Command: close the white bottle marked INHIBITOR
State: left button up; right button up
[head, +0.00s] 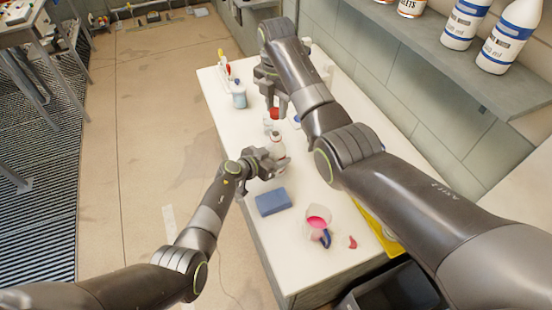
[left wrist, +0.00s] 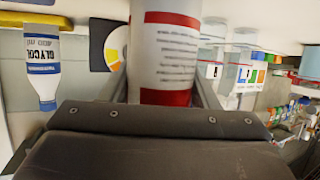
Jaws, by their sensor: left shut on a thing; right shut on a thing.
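A white bottle (head: 278,146) with a red band stands over the table in the head view. My left gripper (head: 272,158) is shut around its body. My right gripper (head: 277,105) is higher up and farther back, pointing down. It is shut on a small red thing (head: 273,113), which looks like a cap and is partly hidden by the fingers. It is apart from the bottle in my left gripper.
White bottles (head: 465,22) stand on the shelf. A GLYCOL bottle (left wrist: 41,65) shows at left in the wrist view.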

jog(key=shift+f, duration=2.5)
jog(key=shift+f, duration=0.9)
jog(key=shift+f, duration=0.5)
